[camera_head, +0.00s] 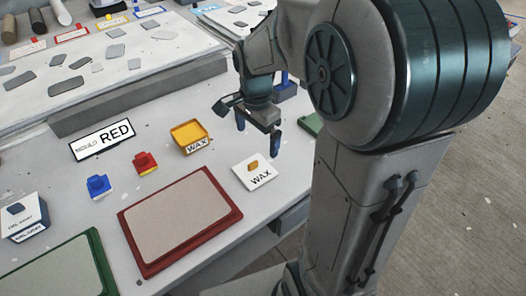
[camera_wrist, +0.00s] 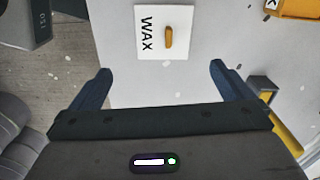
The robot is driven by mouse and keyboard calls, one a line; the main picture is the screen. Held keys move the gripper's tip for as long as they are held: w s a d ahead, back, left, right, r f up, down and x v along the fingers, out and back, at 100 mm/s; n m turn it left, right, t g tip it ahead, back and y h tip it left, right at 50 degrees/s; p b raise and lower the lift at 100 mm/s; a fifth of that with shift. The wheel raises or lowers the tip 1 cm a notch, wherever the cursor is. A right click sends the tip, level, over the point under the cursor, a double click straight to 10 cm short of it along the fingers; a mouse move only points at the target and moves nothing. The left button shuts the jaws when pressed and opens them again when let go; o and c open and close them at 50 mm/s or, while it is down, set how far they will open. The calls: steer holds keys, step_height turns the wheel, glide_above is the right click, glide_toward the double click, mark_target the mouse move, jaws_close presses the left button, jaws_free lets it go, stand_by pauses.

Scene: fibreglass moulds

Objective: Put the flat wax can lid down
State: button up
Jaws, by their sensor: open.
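The wax can lid (camera_head: 261,178) is a white square plate marked WAX with a small yellow knob. It lies flat on the grey table, right of the red-framed mould, and shows at the top of the wrist view (camera_wrist: 150,45). My gripper (camera_head: 258,135) is open and empty, with its dark blue fingers apart. It is behind the lid in the head view and not touching it; in the wrist view the fingertips (camera_wrist: 160,70) are below the lid. The yellow wax can (camera_head: 184,132), labelled WAX, stands open to the left of my gripper; part of it shows at top right in the wrist view (camera_wrist: 287,10).
The red-framed mould (camera_head: 147,268) lies left of the lid. Red (camera_head: 146,163) and blue (camera_head: 98,186) blocks, a MOULD RED sign (camera_head: 103,141) and a lidded white-and-blue can (camera_head: 25,217) stand farther left. The table's front edge is close to the lid.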

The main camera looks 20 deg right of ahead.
steer(key=s+r+n+t, duration=0.2)
steer(key=s+n, duration=1.1)
steer(key=shift+a+r+t, duration=0.3)
steer(key=shift+a+r, duration=0.05)
steer(key=shift+a, duration=0.1)
steer(key=shift+r+p, duration=0.45)
steer(key=shift+r, duration=0.05)
